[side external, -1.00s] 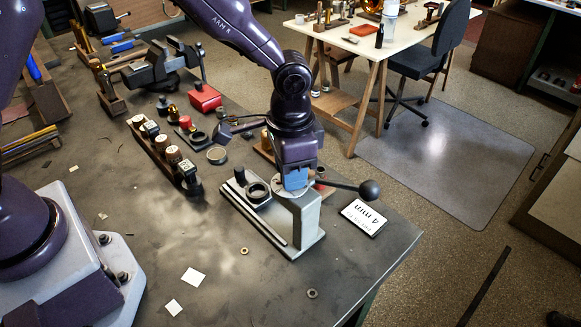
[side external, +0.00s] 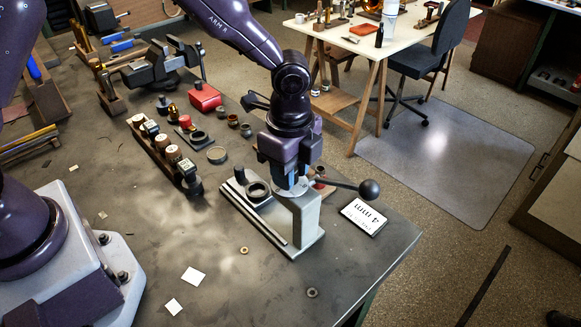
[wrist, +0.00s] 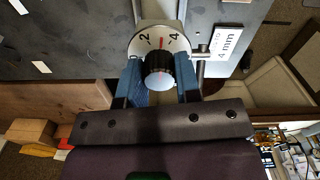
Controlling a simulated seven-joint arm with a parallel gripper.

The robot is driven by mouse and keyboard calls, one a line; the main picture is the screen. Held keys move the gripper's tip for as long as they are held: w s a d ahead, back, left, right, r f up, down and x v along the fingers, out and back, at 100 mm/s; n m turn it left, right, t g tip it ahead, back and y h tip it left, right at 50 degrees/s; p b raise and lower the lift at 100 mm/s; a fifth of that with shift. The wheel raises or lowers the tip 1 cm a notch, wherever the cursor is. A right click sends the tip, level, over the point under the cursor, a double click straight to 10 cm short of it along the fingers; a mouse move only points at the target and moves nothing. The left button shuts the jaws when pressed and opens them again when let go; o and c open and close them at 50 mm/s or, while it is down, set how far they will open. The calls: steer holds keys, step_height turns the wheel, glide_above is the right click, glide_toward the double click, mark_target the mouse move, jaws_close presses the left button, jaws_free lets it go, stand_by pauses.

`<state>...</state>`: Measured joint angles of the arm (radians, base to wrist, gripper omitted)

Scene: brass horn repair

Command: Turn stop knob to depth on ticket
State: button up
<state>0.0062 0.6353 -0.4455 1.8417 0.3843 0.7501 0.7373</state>
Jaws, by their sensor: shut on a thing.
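The stop knob (wrist: 159,72), black and ribbed with a pale end, sits between the blue fingers of my gripper (wrist: 160,82) in the wrist view. My gripper is shut on it. Behind it is a white dial (wrist: 140,46) with 2 and 4 showing; a red line stands between these two numbers. In the side view my gripper (side external: 291,186) is on top of the grey press (side external: 306,218) and hides the knob. The ticket (side external: 363,217) reads 4 mm and lies right of the press; it also shows in the wrist view (wrist: 228,50).
The press lever with a black ball (side external: 369,190) sticks out to the right, above the bench near the ticket. A wooden rack of stamps (side external: 166,155) and a red box (side external: 204,97) stand left and behind. The front bench is mostly clear, with small rings and paper scraps.

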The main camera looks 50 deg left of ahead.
steer(key=m, duration=0.4)
steer(key=shift+m, duration=0.3)
stand_by(0.3)
steer(key=o, duration=0.9)
steer(key=shift+r, duration=0.1)
step_height(320, 180, up, 13)
steer(key=shift+f, duration=0.15)
